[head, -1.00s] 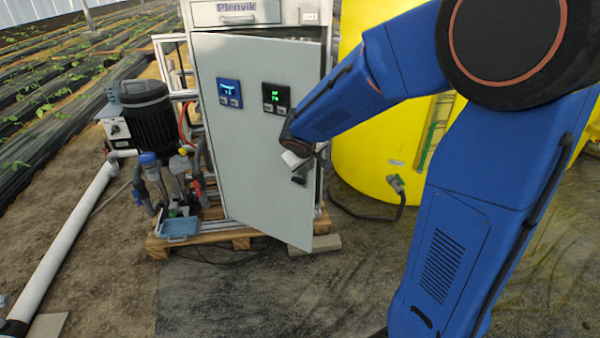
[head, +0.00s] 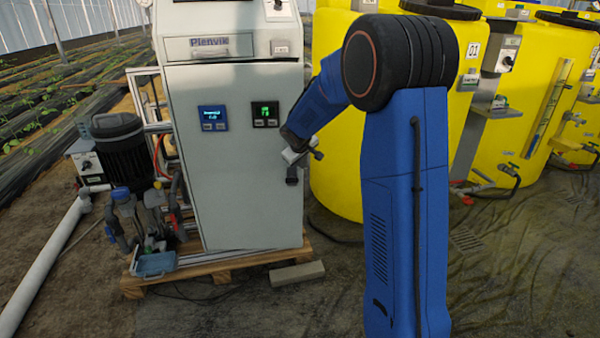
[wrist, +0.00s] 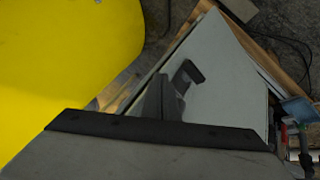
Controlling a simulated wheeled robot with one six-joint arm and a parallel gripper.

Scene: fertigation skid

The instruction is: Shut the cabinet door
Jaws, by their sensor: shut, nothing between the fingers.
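The cabinet door (head: 240,165) is a pale grey panel with a blue-lit display and a green-lit display near its top. In the head view it lies flush, or nearly so, with the cabinet front; whether it is latched I cannot tell. A dark handle (head: 292,175) sits at its right edge, and it also shows as a hooked shape in the wrist view (wrist: 187,73). My gripper (head: 303,156) is shut and empty beside the door's right edge, just above the handle. Contact with the door is unclear. In the wrist view my gripper (wrist: 168,100) is dark and partly hidden.
Yellow tanks (head: 345,150) with valves stand to the right. A black motor pump (head: 122,155) and white pipe (head: 55,250) are at the left. The cabinet stands on a wooden pallet (head: 215,272); a grey block (head: 297,273) lies in front.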

